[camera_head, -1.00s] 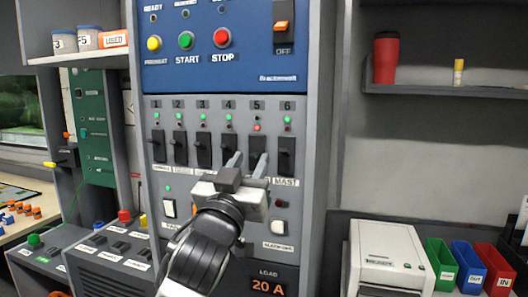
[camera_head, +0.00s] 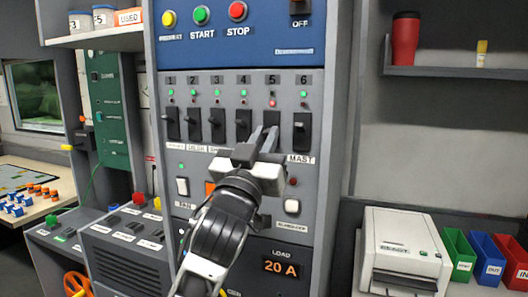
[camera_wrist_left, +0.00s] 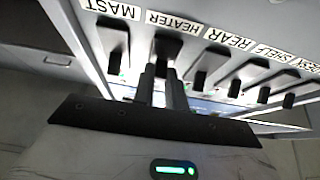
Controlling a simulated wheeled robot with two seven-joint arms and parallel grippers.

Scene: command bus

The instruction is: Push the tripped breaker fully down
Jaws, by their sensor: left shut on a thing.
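The breaker panel (camera_head: 238,87) shows a row of black breakers numbered 1 to 6. Breaker 5 has a red light lit below its number; the others show green. In the wrist view breaker 5 is the black one labelled HEATER (camera_wrist_left: 169,44), between MAST (camera_wrist_left: 112,42) and REAR. My left gripper (camera_head: 264,138) is in front of breaker 5 and hides most of it in the head view. In the left wrist view its two fingers (camera_wrist_left: 163,85) reach up to the HEATER breaker and are shut on its lever. How far down the lever stands is hidden. My right gripper is not in view.
Breaker 6 (camera_head: 302,132) is close on the right and breaker 4 (camera_head: 243,124) close on the left. Rocker switches and a 20 A load display (camera_head: 282,268) are below. A printer (camera_head: 400,245) and coloured bins stand at the right.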

